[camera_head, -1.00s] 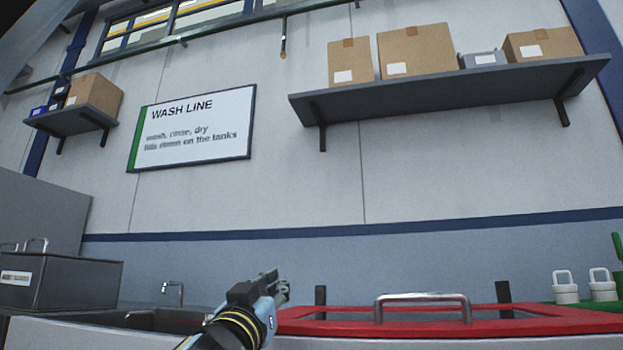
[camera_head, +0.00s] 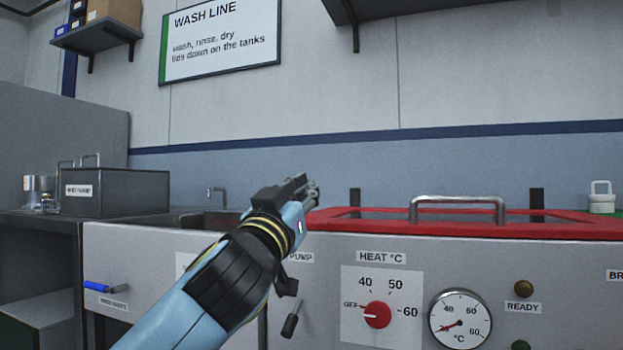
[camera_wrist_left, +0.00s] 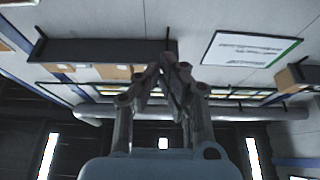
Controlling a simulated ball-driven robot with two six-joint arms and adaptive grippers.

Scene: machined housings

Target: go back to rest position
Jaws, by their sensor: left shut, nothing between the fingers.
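My left gripper (camera_head: 312,187) is raised in front of the wash bench, at about the height of the tank rim and left of the red lid frame (camera_head: 375,226). Its fingers are together with nothing between them. The left wrist view shows the closed fingertips (camera_wrist_left: 168,62) pointing toward the wall and shelves. My right gripper is not in either view.
The bench front carries a red heat knob (camera_head: 377,315), a dial gauge (camera_head: 460,318) and a blue handle (camera_head: 97,287). A metal handle (camera_head: 458,200) stands above the red frame.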

